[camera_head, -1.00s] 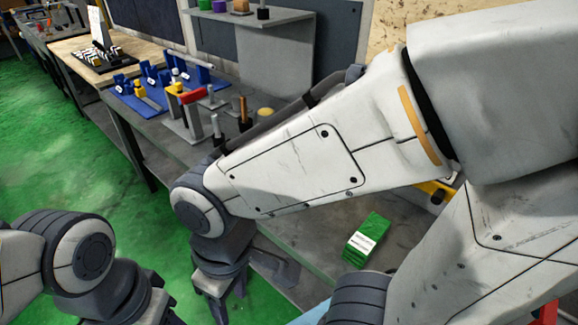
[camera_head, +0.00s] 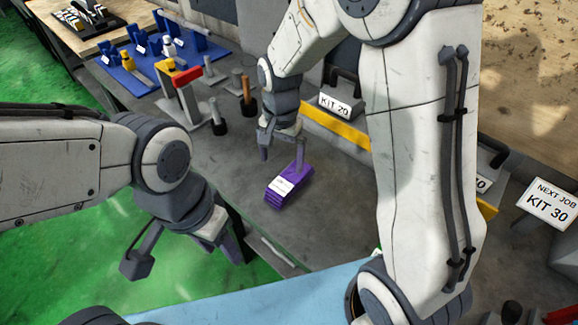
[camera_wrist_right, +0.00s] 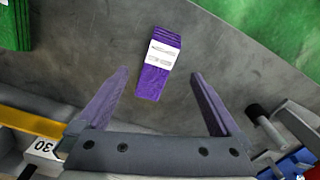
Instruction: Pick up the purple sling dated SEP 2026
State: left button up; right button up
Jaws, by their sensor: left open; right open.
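A folded purple sling (camera_head: 288,187) with a white label lies on the grey bench top in the head view. It also shows in the right wrist view (camera_wrist_right: 158,60), where the label print is too small to read. My right gripper (camera_head: 282,153) is open just above and behind the sling. In the right wrist view my right gripper (camera_wrist_right: 160,77) has its fingers spread wide, with the sling lying beyond and between the tips. Nothing is held. My left gripper (camera_head: 184,256) is open and empty, in front of the bench edge and over the green floor.
A green sling (camera_wrist_right: 15,25) lies at the wrist view's upper left. A KIT 20 plate (camera_head: 340,105) and yellow strip (camera_head: 335,127) run behind. A red-topped stand (camera_head: 187,85) and upright tools (camera_head: 247,90) stand left. A NEXT JOB KIT 30 sign (camera_head: 549,201) is right.

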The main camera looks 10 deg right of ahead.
jog(key=w+d+f+m, duration=0.2)
jog(key=w+d+m, duration=0.1)
send_over(290, 177)
notch_tip(290, 177, down, 5)
jog(key=shift+d+f+p, duration=0.1)
jog(key=shift+d+p, duration=0.05)
jog(key=shift+p, duration=0.2)
jog(key=shift+f+p, duration=0.6)
jog(key=shift+f, duration=2.25)
grip_shut()
jog(key=shift+r, duration=0.1)
